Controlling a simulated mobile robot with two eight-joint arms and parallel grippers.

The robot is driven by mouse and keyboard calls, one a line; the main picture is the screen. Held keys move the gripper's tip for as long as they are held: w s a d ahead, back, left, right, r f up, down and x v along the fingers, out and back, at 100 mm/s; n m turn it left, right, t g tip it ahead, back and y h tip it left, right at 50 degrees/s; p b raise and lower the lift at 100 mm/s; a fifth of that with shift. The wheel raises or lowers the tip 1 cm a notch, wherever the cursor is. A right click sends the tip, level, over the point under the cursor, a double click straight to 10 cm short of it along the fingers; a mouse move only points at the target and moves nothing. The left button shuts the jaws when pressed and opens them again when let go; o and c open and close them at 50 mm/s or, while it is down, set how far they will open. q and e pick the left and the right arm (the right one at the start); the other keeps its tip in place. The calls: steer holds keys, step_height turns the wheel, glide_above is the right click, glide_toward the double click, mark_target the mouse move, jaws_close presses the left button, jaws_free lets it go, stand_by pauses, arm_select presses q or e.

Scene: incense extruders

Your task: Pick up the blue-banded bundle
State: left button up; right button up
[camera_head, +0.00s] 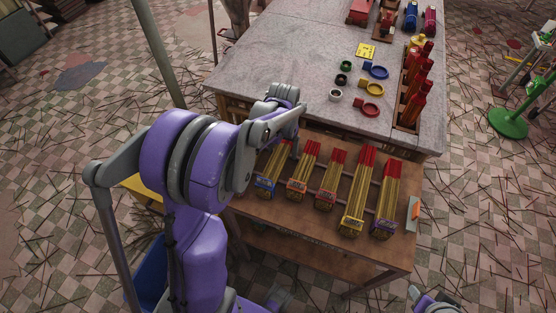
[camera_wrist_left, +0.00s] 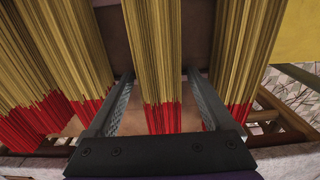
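The blue-banded bundle (camera_head: 267,180) lies on the brown lower shelf, leftmost of the visible row, with yellow sticks and red ends. My left arm partly covers its red end. My left gripper (camera_head: 292,128) is by that end in the head view; its fingertips are hidden there. In the left wrist view the left gripper (camera_wrist_left: 159,75) is open, its two fingers on either side of a yellow bundle with red ends (camera_wrist_left: 155,60). Bands are out of that view, so I cannot confirm which bundle it is. A grey and purple part of my right arm (camera_head: 432,302) shows at the bottom edge.
Orange-banded bundles (camera_head: 298,180), a yellow-banded bundle (camera_head: 355,205) and a purple-banded bundle (camera_head: 385,210) lie to the right. In the wrist view, neighbouring bundles flank the fingers closely.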

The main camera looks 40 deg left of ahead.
arm_select(q)
jaws_close()
stand_by(0.3)
